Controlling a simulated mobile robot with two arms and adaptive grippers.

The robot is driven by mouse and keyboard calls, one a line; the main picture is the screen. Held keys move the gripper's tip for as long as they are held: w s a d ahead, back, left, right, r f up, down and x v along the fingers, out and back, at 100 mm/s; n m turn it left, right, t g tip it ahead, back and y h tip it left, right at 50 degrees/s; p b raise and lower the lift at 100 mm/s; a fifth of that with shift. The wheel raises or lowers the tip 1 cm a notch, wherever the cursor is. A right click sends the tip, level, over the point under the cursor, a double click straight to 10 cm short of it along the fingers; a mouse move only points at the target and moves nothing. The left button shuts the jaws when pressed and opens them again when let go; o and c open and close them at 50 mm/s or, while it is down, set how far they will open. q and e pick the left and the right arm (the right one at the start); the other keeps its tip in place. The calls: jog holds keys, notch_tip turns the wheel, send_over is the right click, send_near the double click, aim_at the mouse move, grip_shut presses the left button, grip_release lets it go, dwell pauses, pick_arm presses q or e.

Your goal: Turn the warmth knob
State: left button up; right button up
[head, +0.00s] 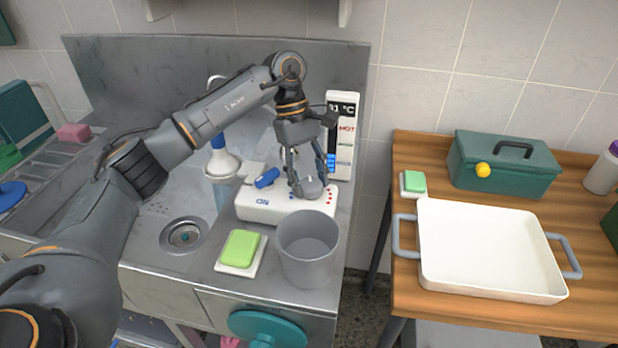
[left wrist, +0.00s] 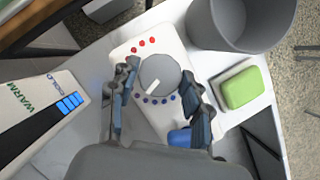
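The warmth knob (left wrist: 160,75) is a round grey dial with a white pointer line, on a white control box (head: 258,204). In the left wrist view the pointer aims down and slightly left, toward a row of blue dots; red dots sit at the upper left. In the head view the knob (head: 312,188) is partly covered by my left gripper (head: 309,182). My left gripper's fingers (left wrist: 160,80) straddle the knob, apart, very near its sides; contact is not clear. A white display panel (head: 343,130) shows a partly hidden °C reading and low blue bars. My right gripper is out of view.
A grey cup (head: 307,252) and a green sponge on a white dish (head: 240,250) stand in front of the box. A blue switch (head: 267,178) sits on the box. A funnel-topped bottle (head: 222,172) stands left. A white tray (head: 488,250) and toolbox (head: 505,165) occupy the wooden table.

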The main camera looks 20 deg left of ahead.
pick_arm(q)
jog(key=shift+o, duration=1.3)
jog(key=v, duration=1.2)
jog(key=shift+w, duration=0.1)
